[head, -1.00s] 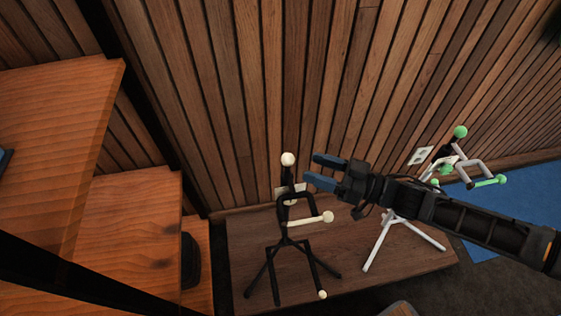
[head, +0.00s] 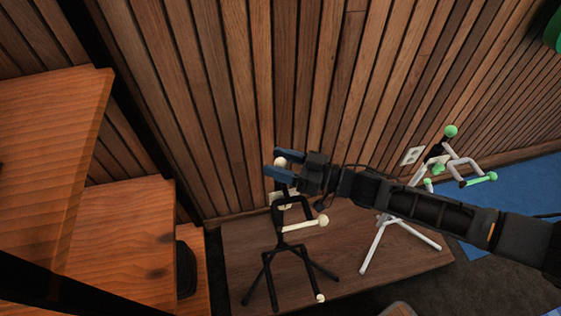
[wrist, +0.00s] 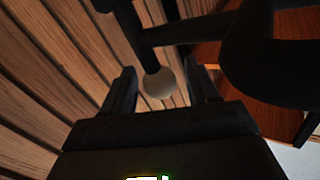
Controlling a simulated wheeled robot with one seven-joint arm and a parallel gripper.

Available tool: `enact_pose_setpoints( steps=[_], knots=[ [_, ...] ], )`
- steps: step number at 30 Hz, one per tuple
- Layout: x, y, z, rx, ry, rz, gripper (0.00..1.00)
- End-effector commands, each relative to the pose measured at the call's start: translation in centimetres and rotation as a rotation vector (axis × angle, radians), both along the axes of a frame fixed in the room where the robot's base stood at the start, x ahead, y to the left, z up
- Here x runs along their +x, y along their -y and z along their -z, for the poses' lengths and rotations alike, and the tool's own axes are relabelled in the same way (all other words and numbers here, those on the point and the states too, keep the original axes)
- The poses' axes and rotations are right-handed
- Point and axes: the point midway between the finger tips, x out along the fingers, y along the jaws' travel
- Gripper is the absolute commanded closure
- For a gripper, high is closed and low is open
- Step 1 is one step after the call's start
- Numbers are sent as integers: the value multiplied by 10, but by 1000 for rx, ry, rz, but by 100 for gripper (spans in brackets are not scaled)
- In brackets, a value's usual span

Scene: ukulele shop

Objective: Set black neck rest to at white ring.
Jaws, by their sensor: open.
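A black instrument stand (head: 272,262) with cream ball ends stands on a low wooden platform. Its upper part, seemingly the black neck rest (head: 279,213), has a black stem topped by a cream ball (head: 280,162). My gripper (head: 271,163) is open, with its blue fingers either side of that ball. In the wrist view the ball (wrist: 159,84) lies between the fingers, with gaps on both sides. The gripper hides part of the stem in the head view. I cannot make out a white ring.
A white stand (head: 377,240) with green balls stands to the right, partly behind my arm. The slatted wood wall (head: 225,120) is close behind. Wooden shelves (head: 120,235) are on the left.

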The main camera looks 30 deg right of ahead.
Motion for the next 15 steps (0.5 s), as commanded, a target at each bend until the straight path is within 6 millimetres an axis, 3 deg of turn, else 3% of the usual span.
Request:
enact_pose_setpoints(
  steps=[2, 15],
  knots=[
    [0, 0, 0, 0, 0, 0, 45],
    [0, 0, 0, 0, 0, 0, 88]
  ],
)
